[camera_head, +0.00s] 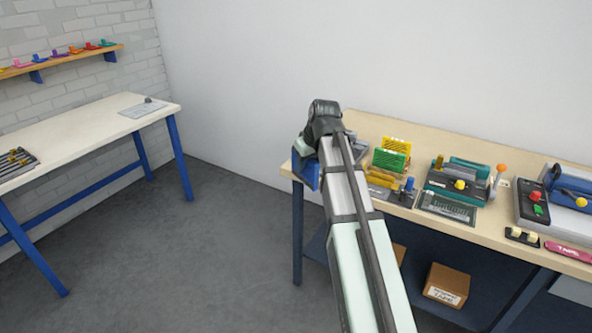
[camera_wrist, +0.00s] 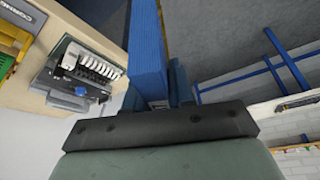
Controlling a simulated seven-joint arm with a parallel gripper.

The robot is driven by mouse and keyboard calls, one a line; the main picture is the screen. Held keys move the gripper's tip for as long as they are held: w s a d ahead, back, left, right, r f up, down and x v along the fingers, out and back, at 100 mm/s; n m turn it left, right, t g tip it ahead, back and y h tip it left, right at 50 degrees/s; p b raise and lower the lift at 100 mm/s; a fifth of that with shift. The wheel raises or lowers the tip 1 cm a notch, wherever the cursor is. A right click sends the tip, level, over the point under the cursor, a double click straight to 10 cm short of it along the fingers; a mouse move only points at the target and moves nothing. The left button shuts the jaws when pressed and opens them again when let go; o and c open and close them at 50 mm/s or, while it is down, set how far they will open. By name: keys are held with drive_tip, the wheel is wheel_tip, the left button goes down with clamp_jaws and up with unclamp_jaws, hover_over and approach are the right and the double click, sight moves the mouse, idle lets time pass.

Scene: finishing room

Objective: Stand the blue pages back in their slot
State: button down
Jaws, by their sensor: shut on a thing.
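The blue pages (camera_wrist: 148,50) are a flat blue block held in my gripper (camera_wrist: 168,92), upright in the wrist view. In the head view the blue pages (camera_head: 306,172) show beside the left end of the right-hand bench, partly hidden by my arm. The fingertips are hidden in the head view. On the bench, green pages (camera_head: 390,160) and yellow pages (camera_head: 397,144) stand upright, with a low yellow piece (camera_head: 381,178) in front. I cannot make out the empty slot. The blue pages are apart from these.
A grey device with a comb-like row (camera_wrist: 92,65) lies on the bench near the held pages. A teal machine (camera_head: 458,180) and a blue-handled machine (camera_head: 568,190) stand to the right. The left bench (camera_head: 85,132) is mostly bare. Open floor lies between the benches.

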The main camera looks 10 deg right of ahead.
drive_tip(key=w+d+n, duration=0.1)
drive_tip(key=w+d, duration=0.3)
drive_tip(key=d, duration=1)
drive_tip(key=w+d+n+y, duration=0.1)
drive_tip(key=w+d, duration=0.3)
drive_tip(key=d, duration=1)
drive_tip(key=w+d+n, duration=0.1)
drive_tip(key=w+d, duration=0.3)
drive_tip(key=d, duration=1)
drive_tip(key=shift+w+a+f+n+g+y, duration=0.1)
drive_tip(key=shift+w+f+n+g, duration=0.2)
drive_tip(key=shift+w+f, duration=1)
drive_tip(key=shift+w+a+f+n+g+y, duration=0.1)
drive_tip(key=shift+w+f+n, duration=0.25)
drive_tip(key=shift+f, duration=1.85)
drive_tip(key=shift+w+f+n+g+y, duration=0.1)
drive_tip(key=shift+w+f+n+g, duration=0.2)
drive_tip(key=shift+w+f, duration=1)
drive_tip(key=shift+s+f, duration=0.25)
drive_tip(key=shift+f, duration=0.3)
drive_tip(key=shift+s+f, duration=0.2)
drive_tip(key=shift+f, duration=0.35)
drive_tip(key=c, duration=1.2)
unclamp_jaws()
drive_tip(key=shift+c, duration=0.2)
drive_tip(key=shift+r, duration=0.1)
drive_tip(key=v, duration=1.1)
